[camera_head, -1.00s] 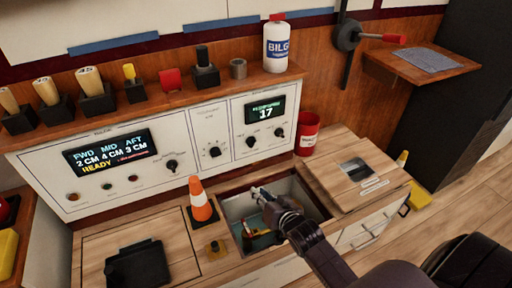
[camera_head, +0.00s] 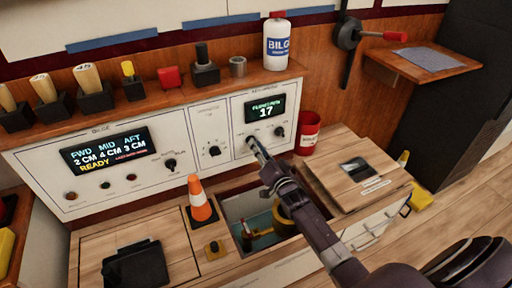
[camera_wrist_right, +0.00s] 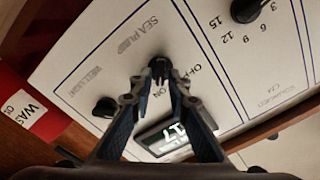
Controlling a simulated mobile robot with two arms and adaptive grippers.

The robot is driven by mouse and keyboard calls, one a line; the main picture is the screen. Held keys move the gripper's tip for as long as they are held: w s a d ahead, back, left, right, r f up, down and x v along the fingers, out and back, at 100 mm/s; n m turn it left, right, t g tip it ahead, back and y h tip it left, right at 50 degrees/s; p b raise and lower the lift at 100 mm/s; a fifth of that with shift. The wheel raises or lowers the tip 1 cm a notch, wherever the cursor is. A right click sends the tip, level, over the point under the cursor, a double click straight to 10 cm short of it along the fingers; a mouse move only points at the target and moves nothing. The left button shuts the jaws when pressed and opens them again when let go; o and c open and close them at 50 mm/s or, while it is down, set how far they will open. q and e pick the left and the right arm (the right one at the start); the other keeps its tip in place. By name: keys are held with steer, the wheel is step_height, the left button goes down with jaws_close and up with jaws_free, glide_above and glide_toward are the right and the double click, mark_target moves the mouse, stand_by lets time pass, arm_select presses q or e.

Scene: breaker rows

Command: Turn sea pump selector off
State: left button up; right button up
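The sea pump selector is a small black knob (camera_wrist_right: 159,68) on the white panel, under the printed words SEA PUMP in the right wrist view. OFF and ON labels are printed beside it, and ON is partly covered by my fingers. Which way its pointer faces is hard to tell. My right gripper (camera_wrist_right: 159,80) has its two fingertips either side of the knob, a little apart, with a small gap showing. In the head view my right gripper (camera_head: 253,143) is at the panel and mostly covers this knob. My left gripper is not in view.
A second black knob, well light (camera_wrist_right: 105,107), sits beside it. A lit display reading 17 (camera_head: 264,108) is above. An open compartment (camera_head: 232,206) lies below my right arm. An orange cone (camera_head: 199,198) and a red cup (camera_head: 307,134) stand nearby.

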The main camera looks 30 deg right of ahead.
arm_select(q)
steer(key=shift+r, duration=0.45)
arm_select(e)
steer(key=shift+w, duration=0.5)
jaws_close()
